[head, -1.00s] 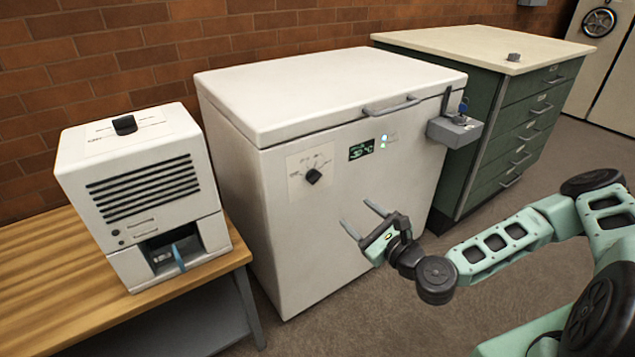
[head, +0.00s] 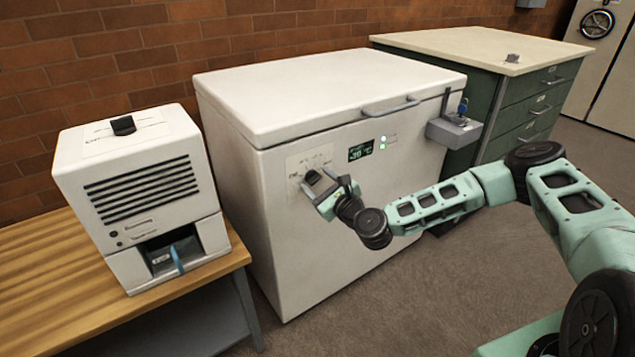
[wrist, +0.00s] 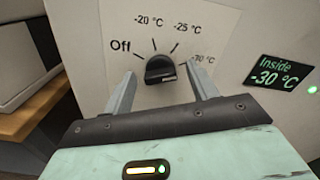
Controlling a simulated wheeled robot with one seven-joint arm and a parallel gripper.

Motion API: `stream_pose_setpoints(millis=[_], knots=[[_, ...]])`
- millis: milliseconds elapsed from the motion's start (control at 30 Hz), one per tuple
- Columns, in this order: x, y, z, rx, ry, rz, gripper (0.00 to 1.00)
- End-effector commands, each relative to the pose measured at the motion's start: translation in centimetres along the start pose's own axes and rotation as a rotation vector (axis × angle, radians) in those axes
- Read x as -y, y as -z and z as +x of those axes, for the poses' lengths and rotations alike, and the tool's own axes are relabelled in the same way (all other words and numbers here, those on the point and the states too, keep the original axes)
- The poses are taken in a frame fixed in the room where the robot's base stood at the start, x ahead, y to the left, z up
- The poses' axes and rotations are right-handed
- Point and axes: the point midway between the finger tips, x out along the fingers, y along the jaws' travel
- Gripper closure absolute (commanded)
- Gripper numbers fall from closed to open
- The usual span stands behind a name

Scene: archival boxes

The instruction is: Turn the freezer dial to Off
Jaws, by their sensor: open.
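The freezer dial is a black knob (wrist: 160,71) on a pale panel (wrist: 95,22) on the freezer's front. In the wrist view, labels run around it from Off at left through -20 °C and -25 °C to -30 °C at right. Its pointer direction is hard to make out. My gripper (wrist: 161,68) is open, with one finger to each side of the knob and visible gaps between. In the head view my gripper (head: 317,180) is at the freezer's front and partly covers the dial. Contact with the panel cannot be told.
The white chest freezer (head: 300,250) has a green display (head: 361,151) reading -30 °C, a lid handle (head: 391,108) and a grey latch box (head: 454,131). A white machine (head: 140,190) stands on a wooden bench (head: 40,270) at left. Green drawers (head: 545,105) stand at right.

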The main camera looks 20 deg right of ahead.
Motion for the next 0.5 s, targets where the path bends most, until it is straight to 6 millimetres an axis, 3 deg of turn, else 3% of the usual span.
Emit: stream_pose_setpoints(millis=[367, 400, 500], knots=[[0.00, -0.01, 0.82, 0.000, -0.001, 0.000, 0.42], [0.00, -0.01, 0.81, 0.000, -0.001, 0.000, 0.45], [0.00, -0.01, 0.80, 0.000, -0.001, 0.000, 0.72]])
